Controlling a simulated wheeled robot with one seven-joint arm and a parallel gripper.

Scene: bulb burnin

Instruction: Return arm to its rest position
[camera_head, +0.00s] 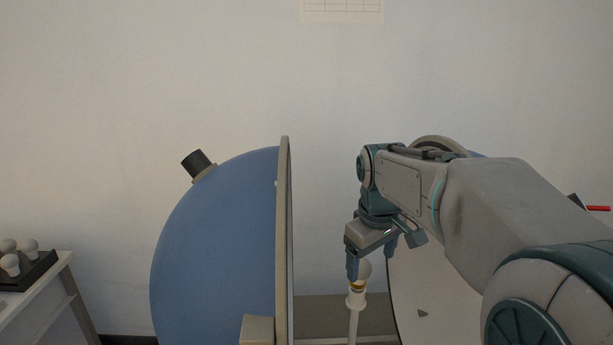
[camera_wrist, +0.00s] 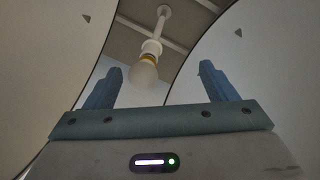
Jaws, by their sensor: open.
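My gripper (camera_head: 372,262) is open, with its fingers pointing down over the bulb in the head view. The bulb (camera_head: 364,268) stands upright in a socket on a white post (camera_head: 354,315), partly hidden behind a finger. In the wrist view, the gripper's two blue fingers (camera_wrist: 160,85) are spread apart. The frosted bulb (camera_wrist: 144,73) shows between them, nearer the left finger, with its gold base in the post's socket. I cannot tell whether a finger touches it.
A blue hemisphere (camera_head: 220,250) with a flat rim (camera_head: 284,240) stands left of the post. Another half with a pale inner face (camera_head: 430,300) stands right, behind my arm. Several bulbs (camera_head: 12,264) sit in a dark tray (camera_head: 38,268) on a white table at far left.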

